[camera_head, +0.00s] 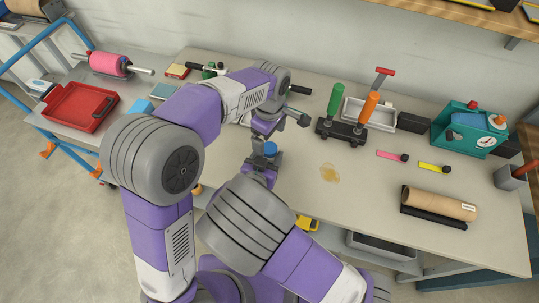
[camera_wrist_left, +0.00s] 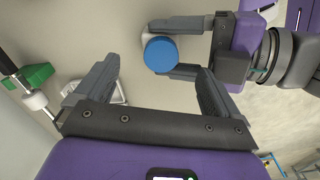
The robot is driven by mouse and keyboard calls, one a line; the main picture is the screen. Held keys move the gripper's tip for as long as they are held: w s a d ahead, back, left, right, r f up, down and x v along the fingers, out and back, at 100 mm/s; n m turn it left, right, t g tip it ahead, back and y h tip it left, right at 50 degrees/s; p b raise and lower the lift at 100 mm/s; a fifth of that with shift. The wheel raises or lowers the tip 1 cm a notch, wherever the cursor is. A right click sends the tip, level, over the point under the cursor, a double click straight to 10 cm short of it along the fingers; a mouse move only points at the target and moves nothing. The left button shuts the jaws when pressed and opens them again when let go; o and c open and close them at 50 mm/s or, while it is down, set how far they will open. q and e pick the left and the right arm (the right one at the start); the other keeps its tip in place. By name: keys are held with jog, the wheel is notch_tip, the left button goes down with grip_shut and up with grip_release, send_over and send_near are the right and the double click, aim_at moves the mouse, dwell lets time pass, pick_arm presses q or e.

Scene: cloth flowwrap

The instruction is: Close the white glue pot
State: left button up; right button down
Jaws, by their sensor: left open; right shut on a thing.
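The white glue pot (camera_wrist_left: 147,44) shows as a pale edge under a round blue lid (camera_wrist_left: 163,55) in the left wrist view. The lid also shows in the head view (camera_head: 270,148), above the front part of the table. It covers the pot's top; I cannot tell whether it is tight. My right gripper (camera_head: 262,164) is shut on the pot, with a finger on either side. My left gripper (camera_head: 262,132) is open and empty, close above the lid. In the left wrist view its fingers (camera_wrist_left: 157,74) are spread wide, with the lid beyond the gap between them.
A black stand with green and orange handles (camera_head: 341,131) stands to the right, before a pale tray (camera_head: 358,108). A brown stain (camera_head: 329,173) marks the table. A cardboard roll (camera_head: 440,203) and a teal box (camera_head: 465,130) are farther right. A red tray (camera_head: 78,108) is far left.

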pick_arm(q)
notch_tip(320, 180, up, 12)
dwell(0.6)
pick_arm(e)
jog(key=shift+c, duration=0.8)
grip_release()
jog(key=p+v, duration=0.2)
jog(key=v, duration=0.4)
jog(key=shift+r, duration=0.2)
pick_arm(q)
jog(key=shift+r, duration=1.2)
pick_arm(e)
jog(key=shift+v, duration=0.75)
jog(key=shift+f, duration=0.15)
